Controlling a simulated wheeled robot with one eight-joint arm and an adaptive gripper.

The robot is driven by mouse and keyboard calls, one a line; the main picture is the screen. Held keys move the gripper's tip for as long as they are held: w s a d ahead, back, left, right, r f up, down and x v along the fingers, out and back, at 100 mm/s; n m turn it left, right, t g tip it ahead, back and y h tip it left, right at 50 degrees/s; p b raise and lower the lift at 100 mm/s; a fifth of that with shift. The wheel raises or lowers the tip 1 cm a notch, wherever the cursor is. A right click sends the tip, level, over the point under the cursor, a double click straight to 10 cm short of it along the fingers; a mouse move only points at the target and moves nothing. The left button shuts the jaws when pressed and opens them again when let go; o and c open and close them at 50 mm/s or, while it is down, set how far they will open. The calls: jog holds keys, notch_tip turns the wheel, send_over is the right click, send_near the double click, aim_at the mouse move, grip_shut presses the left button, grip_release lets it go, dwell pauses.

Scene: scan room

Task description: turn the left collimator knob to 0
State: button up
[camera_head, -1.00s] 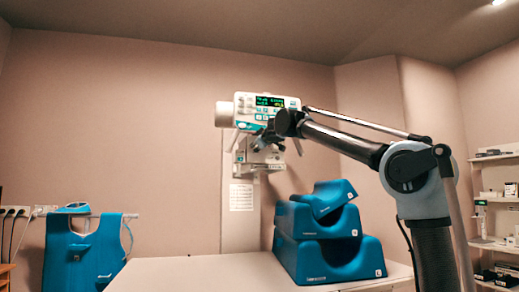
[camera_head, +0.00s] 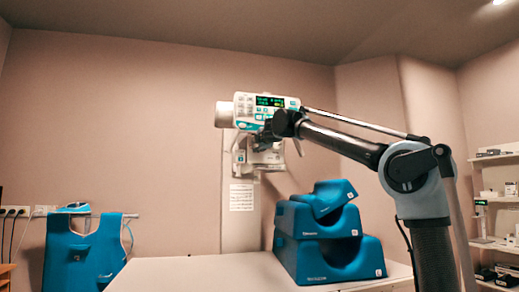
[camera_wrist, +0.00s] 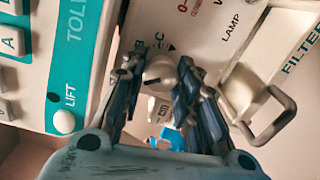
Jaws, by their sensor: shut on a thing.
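The x-ray tube head with its control panel (camera_head: 262,105) hangs at the centre of the head view, with the collimator (camera_head: 262,157) below it. In the wrist view, a small grey knob (camera_wrist: 160,68) sits on the pale collimator face, beside a black triangle mark and partly covered lettering. My gripper (camera_wrist: 163,75) has one dark finger on each side of this knob and is shut on it. The fingers hide much of the scale around the knob, so I cannot read its setting. In the head view my gripper (camera_head: 264,140) is at the collimator's front, and the knob is hidden.
A metal handle (camera_wrist: 269,116) stands out to the right of the fingers. The white panel with the LIFT button (camera_wrist: 65,122) is close on the left. Blue foam positioning blocks (camera_head: 330,262) stand on the white table (camera_head: 200,274) below my arm.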

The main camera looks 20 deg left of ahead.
jog(key=n, duration=0.5)
jog(key=shift+s+f, duration=0.1)
jog(key=shift+f, duration=0.05)
jog(key=n, duration=0.5)
jog(key=shift+n+t, duration=0.3)
dwell(0.3)
jog(key=o, duration=1.1)
jog(key=v, duration=1.1)
jog(key=shift+s+d, duration=0.2)
jog(key=shift+s, duration=0.05)
